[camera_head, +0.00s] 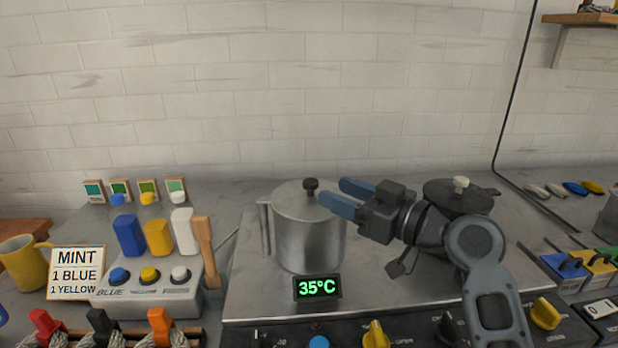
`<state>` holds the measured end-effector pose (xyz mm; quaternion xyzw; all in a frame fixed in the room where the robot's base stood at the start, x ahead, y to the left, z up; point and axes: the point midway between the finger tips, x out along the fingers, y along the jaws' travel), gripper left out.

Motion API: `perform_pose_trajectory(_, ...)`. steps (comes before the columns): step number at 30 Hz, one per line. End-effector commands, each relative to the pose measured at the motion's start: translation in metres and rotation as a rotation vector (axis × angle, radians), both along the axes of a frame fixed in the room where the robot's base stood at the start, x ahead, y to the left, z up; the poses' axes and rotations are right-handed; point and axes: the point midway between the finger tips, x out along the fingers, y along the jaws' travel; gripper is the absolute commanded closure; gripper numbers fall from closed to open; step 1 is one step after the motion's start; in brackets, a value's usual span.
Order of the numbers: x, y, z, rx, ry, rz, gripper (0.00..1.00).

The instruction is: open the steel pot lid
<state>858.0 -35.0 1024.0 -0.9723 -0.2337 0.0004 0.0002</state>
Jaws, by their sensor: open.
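The steel pot (305,238) stands on the grey stove top, left of centre. Its lid (290,197) is on and has a black knob (311,186) at the middle. A vertical handle shows at the pot's left side. My gripper (340,194) comes in from the right with two blue fingers pointing left. The fingers are open and empty, at about the height of the knob in the picture and just right of it. The left fingertips overlap the right edge of the lid in view. I cannot tell whether they touch it.
A dark pot (455,196) with a pale knob stands behind my arm. A 35°C display (317,288) sits in front of the steel pot. Left are a dye dispenser (150,290), a wooden paddle (206,252), a MINT sign (76,272) and a yellow mug (24,262).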

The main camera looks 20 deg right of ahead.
Motion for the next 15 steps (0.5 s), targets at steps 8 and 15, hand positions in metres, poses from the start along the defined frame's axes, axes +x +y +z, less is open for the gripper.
perform_pose_trajectory(8,0.036,0.019,0.003,-0.001,0.000,0.002,0.48)
perform_pose_trajectory(15,0.060,0.031,0.001,0.000,0.000,0.001,0.48)
